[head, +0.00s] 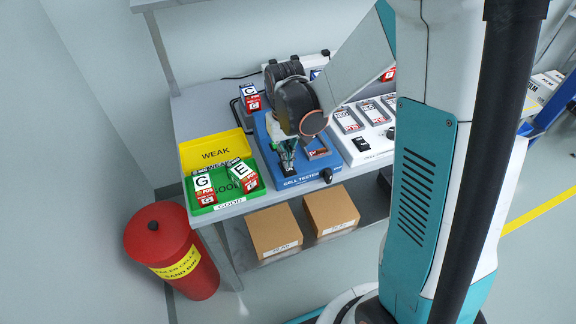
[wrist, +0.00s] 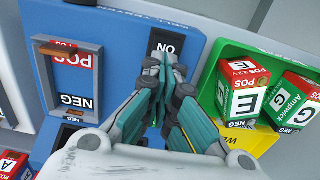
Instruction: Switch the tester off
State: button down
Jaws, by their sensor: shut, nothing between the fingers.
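The blue cell tester (head: 297,181) stands on the bench, and its blue top fills the left and middle of the wrist view (wrist: 115,40). A black switch plate (wrist: 166,41) marked ON sits near its edge; the rest of the plate is hidden behind my fingers. My gripper (wrist: 163,64) is shut and empty, its fingertips over the switch plate just beside the ON mark. Whether they touch it I cannot tell. In the head view my gripper (head: 288,170) points down over the tester. A grey frame (wrist: 45,75) on the tester surrounds POS and NEG markings.
A green GOOD tray (head: 229,203) holding cells G (head: 204,186) and E (head: 241,174) lies close beside the tester. A yellow WEAK tray (head: 212,147) is behind it. Cell C (head: 250,98) stands at the back. A white unit (head: 362,153) is at right.

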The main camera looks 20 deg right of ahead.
jog(key=shift+r, duration=0.1)
jog(key=shift+r+p, duration=2.5)
jog(key=shift+r, duration=0.9)
jog(key=shift+r, duration=0.15)
jog(key=s+r+t, duration=0.7)
jog(key=s+r, duration=0.8)
jog(key=shift+r, duration=0.4)
jog(key=shift+d, duration=0.15)
